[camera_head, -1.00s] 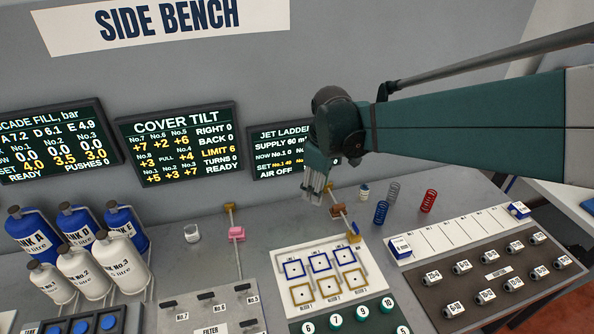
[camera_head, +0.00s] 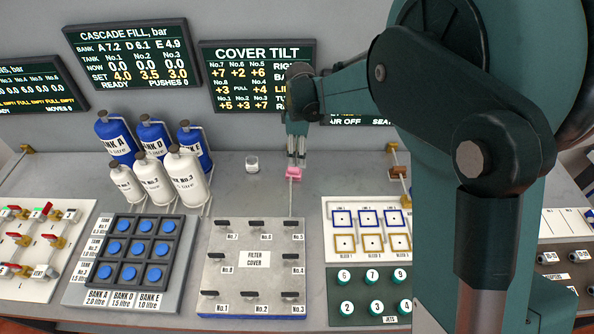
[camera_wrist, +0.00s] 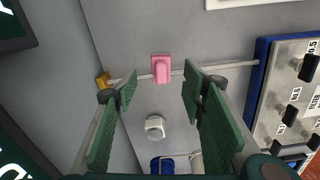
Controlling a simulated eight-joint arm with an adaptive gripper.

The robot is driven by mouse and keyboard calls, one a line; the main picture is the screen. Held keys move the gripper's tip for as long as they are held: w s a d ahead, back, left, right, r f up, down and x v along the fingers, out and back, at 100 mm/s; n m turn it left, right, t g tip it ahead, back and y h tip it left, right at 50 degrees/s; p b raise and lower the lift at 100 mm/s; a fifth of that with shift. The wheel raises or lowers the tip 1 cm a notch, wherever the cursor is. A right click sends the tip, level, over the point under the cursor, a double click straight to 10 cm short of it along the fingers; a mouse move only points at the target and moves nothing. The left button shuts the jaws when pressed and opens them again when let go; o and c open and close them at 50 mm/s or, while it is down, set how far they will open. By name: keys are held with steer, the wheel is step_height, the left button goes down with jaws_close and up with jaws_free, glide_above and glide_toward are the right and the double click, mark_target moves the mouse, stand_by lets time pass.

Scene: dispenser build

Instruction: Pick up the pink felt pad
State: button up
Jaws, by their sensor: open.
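The pink felt pad (camera_head: 293,172) sits on a thin rod behind the filter cover panel. In the wrist view my gripper (camera_wrist: 160,90) is open and empty. In the head view I cannot tell whether the fingertips touch the pad.
Blue and white tanks (camera_head: 150,185) stand further left. The filter cover panel (camera_head: 256,283) lies in front, and the Cover Tilt screen (camera_head: 258,75) is behind. My arm hides much of the right side.

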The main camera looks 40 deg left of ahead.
mark_target(294, 169)
steer(key=shift+s+a+f+n, duration=0.3)
steer(key=shift+s+a+f, duration=0.45)
steer(key=shift+a, duration=0.1)
steer(key=shift+w+f, duration=0.1)
steer(key=shift+f, duration=1.2)
steer(key=shift+f, duration=0.1)
steer(key=shift+d+f, duration=0.1)
steer(key=shift+f, duration=2.45)
steer(key=c, duration=0.9)
